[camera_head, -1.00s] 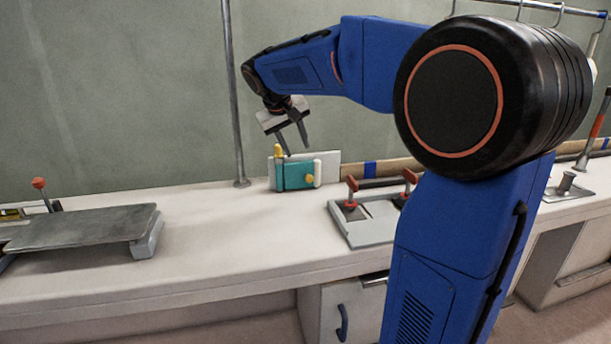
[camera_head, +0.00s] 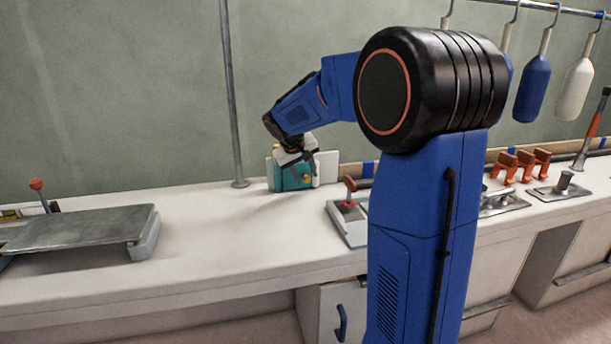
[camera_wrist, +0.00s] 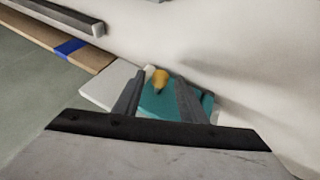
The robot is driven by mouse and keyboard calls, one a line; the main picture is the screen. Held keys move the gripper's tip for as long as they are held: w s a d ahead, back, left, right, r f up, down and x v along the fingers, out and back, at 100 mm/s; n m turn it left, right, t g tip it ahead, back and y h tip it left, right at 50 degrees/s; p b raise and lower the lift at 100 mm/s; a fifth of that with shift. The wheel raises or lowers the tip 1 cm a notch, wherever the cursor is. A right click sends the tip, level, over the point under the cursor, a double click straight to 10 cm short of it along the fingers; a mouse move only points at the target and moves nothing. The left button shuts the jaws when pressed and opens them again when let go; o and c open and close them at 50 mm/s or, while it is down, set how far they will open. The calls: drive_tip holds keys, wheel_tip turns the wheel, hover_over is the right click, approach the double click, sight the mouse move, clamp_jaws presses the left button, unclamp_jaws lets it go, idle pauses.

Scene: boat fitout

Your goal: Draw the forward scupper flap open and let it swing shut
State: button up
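The scupper flap is a teal panel (camera_head: 283,182) on a pale upright plate (camera_head: 328,166) at the back of the counter. It also shows in the wrist view (camera_wrist: 165,103), with a yellow knob (camera_wrist: 160,77) on it. My gripper (camera_head: 302,168) is right in front of the flap and hides part of it in the head view. In the wrist view my two fingers (camera_wrist: 157,98) are apart, one to each side of the knob and reaching over the teal panel. Nothing shows clamped between them. The flap looks shut, though its edges are partly covered.
A grey metal plate on supports (camera_head: 85,232) stands at the left. A vertical pole (camera_head: 233,110) rises just left of the flap. A panel with a red-topped lever (camera_head: 350,187) is to the right. The counter (camera_head: 215,235) in front of the flap is clear.

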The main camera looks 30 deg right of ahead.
drive_tip(key=shift+d+f, duration=0.1)
drive_tip(key=shift+f, duration=0.05)
clamp_jaws()
